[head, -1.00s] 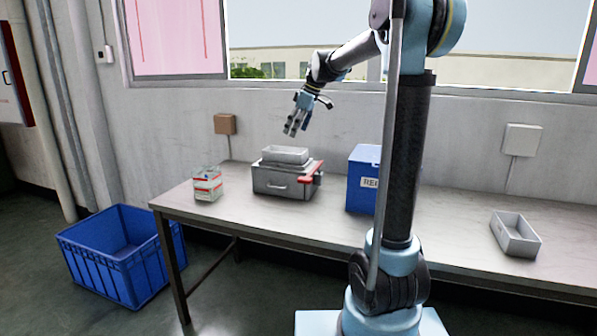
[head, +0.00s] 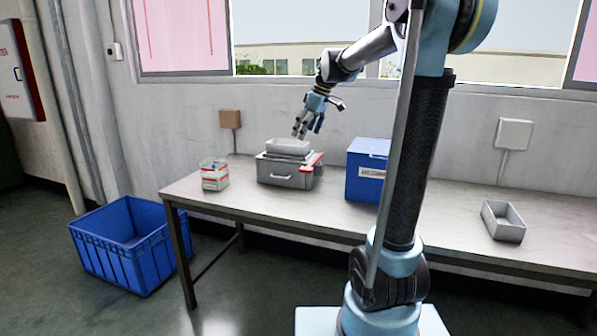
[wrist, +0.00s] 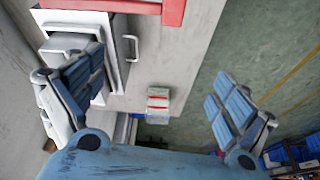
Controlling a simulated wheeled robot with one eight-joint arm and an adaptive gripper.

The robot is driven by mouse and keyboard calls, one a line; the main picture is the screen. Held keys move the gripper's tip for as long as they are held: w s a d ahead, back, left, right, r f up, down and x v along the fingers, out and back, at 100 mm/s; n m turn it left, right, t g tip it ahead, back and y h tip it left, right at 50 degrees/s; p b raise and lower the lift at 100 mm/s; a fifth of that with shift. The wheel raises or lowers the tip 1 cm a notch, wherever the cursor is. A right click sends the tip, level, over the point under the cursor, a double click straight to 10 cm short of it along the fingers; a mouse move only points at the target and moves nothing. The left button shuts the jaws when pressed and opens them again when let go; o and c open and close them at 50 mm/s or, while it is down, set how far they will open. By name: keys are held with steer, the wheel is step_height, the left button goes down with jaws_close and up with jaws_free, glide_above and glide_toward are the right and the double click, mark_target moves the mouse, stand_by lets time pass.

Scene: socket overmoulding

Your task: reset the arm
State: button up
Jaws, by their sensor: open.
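My gripper (head: 301,128) is above the grey box with a tray on top in the head view. Its fingers hang downward, and the head view does not clearly show the gap to the tray. In the wrist view my gripper (wrist: 155,95) has its two blue-grey finger sets spread wide, with nothing held between them. My arm reaches from the column on the right over toward the back of the table.
A grey box (head: 281,178) with a red part and a tray (head: 288,146) on top stands on the table (head: 270,208). A blue crate (head: 130,264) sits on the floor.

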steer(key=s+d+f+m+h, duration=0.1)
steer(key=s+d+f+m, duration=0.3)
steer(key=s+f, duration=0.4)
steer(key=s+d+f+m+h, duration=0.1)
steer(key=s+d+f+m, duration=0.3)
steer(key=s, duration=1.1)
steer(key=s+d+f+m+h, duration=0.1)
steer(key=s+d+f+m, duration=0.3)
steer(key=s+d+f, duration=0.4)
steer(key=s+f, duration=0.3)
steer(key=f, duration=0.1)
steer(key=shift+s+d+f+t+h, duration=0.15)
steer(key=shift+s+t+h, duration=0.05)
steer(key=shift+t+h, duration=0.1)
steer(key=shift+w+f, duration=0.2)
steer(key=shift+w, duration=0.25)
